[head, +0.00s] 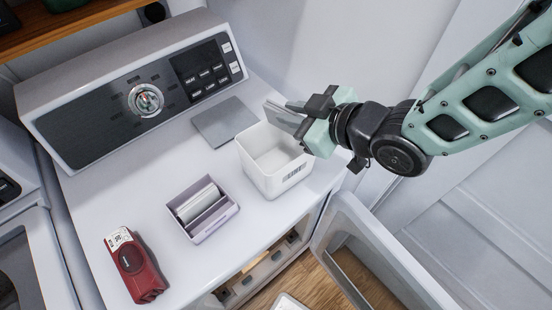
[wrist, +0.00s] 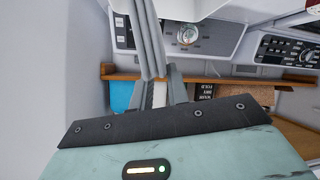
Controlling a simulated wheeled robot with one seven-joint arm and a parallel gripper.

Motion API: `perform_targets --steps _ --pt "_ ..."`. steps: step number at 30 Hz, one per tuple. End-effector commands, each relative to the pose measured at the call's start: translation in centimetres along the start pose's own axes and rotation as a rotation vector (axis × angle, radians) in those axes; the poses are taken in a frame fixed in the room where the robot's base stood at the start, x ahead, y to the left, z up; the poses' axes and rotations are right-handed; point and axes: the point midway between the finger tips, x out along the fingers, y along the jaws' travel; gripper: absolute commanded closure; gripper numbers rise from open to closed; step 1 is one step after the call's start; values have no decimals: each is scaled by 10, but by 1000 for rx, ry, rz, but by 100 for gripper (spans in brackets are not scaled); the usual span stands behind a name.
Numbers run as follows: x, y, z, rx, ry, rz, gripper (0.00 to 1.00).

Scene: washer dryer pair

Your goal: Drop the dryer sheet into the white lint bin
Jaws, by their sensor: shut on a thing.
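My gripper (head: 302,112) is shut on a thin grey piece, the dryer sheet (head: 281,120), at the back right rim of the white lint bin. The sheet hangs over or just behind the bin's rear edge; I cannot tell whether it touches the rim. The white lint bin (head: 264,172) stands upright on the machine top, open at the top, with a barcode label on its front; its visible inside looks empty. In the wrist view the gripper (wrist: 160,80) shows with thin grey strips rising from it, seen nearly edge-on.
A small lilac box (head: 203,212) holding pale sheets stands left of the bin. A red device (head: 134,266) lies at the front left. A flat grey square (head: 224,121) lies behind the bin. The control panel (head: 140,100) runs along the back. An open door (head: 375,245) hangs at the front right.

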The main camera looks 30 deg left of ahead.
Motion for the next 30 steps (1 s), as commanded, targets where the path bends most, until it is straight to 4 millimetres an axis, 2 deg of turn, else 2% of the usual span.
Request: perform_targets --steps 6,7,9,20,26,30 --pt "0 0 0 0 1 0 100" --pt "0 0 0 0 0 0 75" --pt "0 0 0 0 1 0 58" --pt "-4 0 0 0 1 1 58" --pt "-28 1 1 -1 1 4 58" --pt "-56 1 2 0 1 5 58"
